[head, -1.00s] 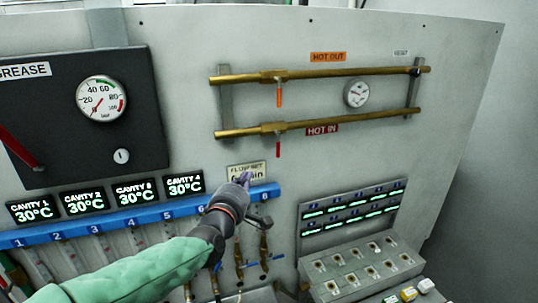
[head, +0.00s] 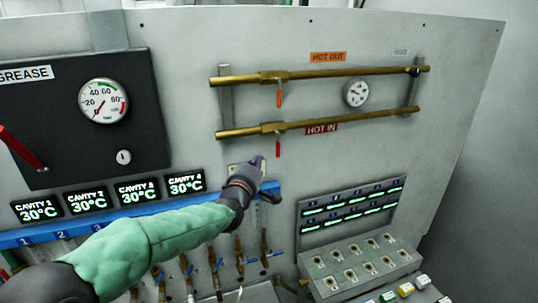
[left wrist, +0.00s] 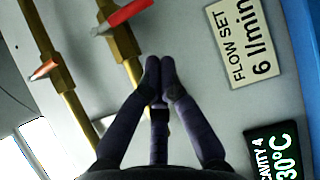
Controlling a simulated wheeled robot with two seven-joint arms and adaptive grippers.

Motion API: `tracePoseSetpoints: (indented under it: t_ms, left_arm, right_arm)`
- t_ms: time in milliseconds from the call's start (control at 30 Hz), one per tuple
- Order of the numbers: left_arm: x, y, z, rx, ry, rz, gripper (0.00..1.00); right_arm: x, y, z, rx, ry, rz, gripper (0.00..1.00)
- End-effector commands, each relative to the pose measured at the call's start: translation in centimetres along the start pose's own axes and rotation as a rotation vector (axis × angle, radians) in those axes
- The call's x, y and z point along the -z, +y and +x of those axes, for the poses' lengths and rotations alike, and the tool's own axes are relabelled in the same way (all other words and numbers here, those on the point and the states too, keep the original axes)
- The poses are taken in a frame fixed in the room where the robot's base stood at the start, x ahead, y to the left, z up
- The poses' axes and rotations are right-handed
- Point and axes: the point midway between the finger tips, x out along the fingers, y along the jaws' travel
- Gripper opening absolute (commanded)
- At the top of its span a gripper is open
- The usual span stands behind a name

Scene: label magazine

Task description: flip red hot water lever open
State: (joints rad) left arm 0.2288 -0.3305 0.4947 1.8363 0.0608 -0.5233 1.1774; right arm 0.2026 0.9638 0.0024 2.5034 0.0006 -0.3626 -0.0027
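The red hot water lever (head: 278,147) hangs straight down from the lower brass pipe (head: 350,121), beside the HOT IN label (head: 321,128). In the left wrist view the red lever (left wrist: 130,14) is at the top, on the nearer pipe. My left gripper (head: 258,162) is below and slightly left of the lever in the head view, apart from it. In the left wrist view its dark fingertips (left wrist: 160,68) are together with nothing between them. My right gripper is not in view.
An orange lever (head: 279,98) hangs from the upper brass pipe (head: 345,73). A round gauge (head: 356,93) sits between the pipes. The FLOW SET plate (left wrist: 243,42) is close to the left fingers. A blue manifold (head: 150,211) runs below, with several small valves under it.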

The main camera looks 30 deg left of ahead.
Motion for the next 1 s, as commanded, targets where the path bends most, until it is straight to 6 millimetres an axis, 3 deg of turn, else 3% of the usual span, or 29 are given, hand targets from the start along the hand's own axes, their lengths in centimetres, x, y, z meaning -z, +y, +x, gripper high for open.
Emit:
tracePoseSetpoints:
  t_ms: [100, 333, 1000]
  left_arm:
    - [-0.8, 0.2, 1.6, 0.002, -0.004, -0.001, 0.0]
    - [-2.5, 0.1, 3.2, 0.0, -0.002, 0.0, 0.0]
    - [-2.9, -0.2, 3.6, -0.007, 0.0, -0.008, 0.0]
  right_arm:
    - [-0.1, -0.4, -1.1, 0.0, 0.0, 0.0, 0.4]
    - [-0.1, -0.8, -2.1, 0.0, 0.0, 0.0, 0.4]
    - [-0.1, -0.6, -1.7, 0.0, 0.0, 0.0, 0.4]
